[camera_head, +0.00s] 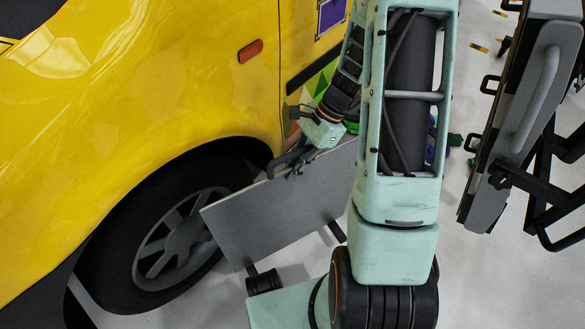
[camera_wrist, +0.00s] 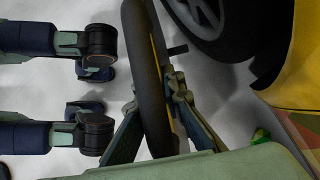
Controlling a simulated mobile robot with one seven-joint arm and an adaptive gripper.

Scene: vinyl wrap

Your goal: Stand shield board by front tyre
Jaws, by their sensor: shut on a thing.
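The shield board (camera_head: 278,212), a flat grey panel, is in front of the right part of the front tyre (camera_head: 110,262) in the head view. It hides part of that tyre. My gripper (camera_head: 297,165) is shut on the dark handle along the board's top edge. In the wrist view, my gripper (camera_wrist: 157,112) has a finger on each side of the thick dark handle (camera_wrist: 144,60). The front tyre (camera_wrist: 238,35) shows at the upper right there, apart from the handle. A short dark foot (camera_head: 338,232) sticks out below the board. I cannot tell whether it touches the floor.
The yellow vehicle (camera_head: 130,90) fills the left of the head view, its body close to my gripper. A dark cart or rack (camera_head: 520,110) with a grey handle stands at the right. Pale floor (camera_head: 475,280) is clear at the lower right.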

